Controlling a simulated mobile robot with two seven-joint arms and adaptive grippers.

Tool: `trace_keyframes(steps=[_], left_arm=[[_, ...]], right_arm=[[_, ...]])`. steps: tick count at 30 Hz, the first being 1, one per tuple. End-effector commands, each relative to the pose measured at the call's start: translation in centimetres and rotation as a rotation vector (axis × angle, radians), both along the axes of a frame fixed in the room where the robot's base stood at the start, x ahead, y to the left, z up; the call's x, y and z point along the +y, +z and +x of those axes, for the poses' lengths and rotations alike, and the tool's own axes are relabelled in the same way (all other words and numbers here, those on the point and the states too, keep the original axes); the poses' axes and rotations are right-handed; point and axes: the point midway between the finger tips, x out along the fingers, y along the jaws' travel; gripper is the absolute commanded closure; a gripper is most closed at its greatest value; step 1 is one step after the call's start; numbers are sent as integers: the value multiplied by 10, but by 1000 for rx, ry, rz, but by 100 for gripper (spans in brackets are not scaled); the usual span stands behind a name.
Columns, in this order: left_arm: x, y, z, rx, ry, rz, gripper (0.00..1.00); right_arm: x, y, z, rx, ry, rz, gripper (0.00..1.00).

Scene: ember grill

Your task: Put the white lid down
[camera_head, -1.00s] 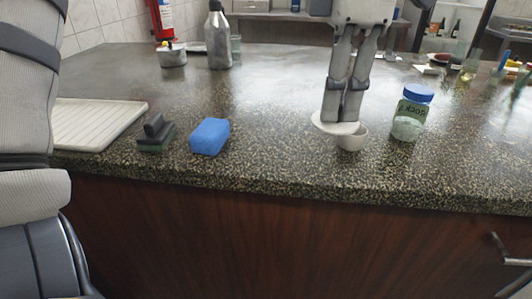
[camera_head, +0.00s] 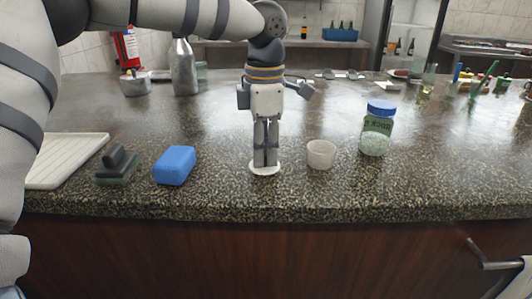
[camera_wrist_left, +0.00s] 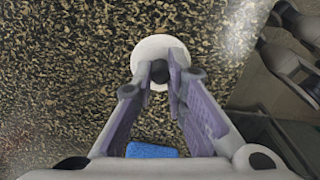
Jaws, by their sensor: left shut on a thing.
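The white lid (camera_head: 256,172) is a flat round disc at the front of the speckled counter, left of a small white cup (camera_head: 320,154). My left gripper (camera_head: 265,164) points straight down and is shut on the lid's dark knob. In the left wrist view the lid (camera_wrist_left: 150,48) lies beyond the fingertips (camera_wrist_left: 160,72), with the knob between them. The lid looks level and at or very near the counter surface; I cannot tell whether it touches. The cup is open at the top and stands apart from the lid. My right gripper is not in view.
A blue sponge (camera_head: 175,165), a dark scrubber (camera_head: 118,164) and a white ribbed tray (camera_head: 62,165) lie to the left. A blue-capped jar (camera_head: 377,128) stands right of the cup. A metal bottle (camera_head: 184,66) and a small pot (camera_head: 136,84) stand behind. The counter's front edge is close.

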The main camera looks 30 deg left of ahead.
Motion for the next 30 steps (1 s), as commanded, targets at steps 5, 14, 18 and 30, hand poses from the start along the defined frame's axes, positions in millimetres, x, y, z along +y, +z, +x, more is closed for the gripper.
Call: trace_keyframes(steps=[5, 14, 18, 30], left_arm=[[0, -5, 0, -6, 1, -1, 100], [0, -8, 0, -6, 0, 0, 76], [0, -8, 0, -6, 0, 0, 67], [-1, 32, 0, -11, 1, -1, 67]], right_arm=[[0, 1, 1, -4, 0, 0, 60], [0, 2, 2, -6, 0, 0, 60], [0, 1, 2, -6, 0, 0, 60], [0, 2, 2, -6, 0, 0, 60]])
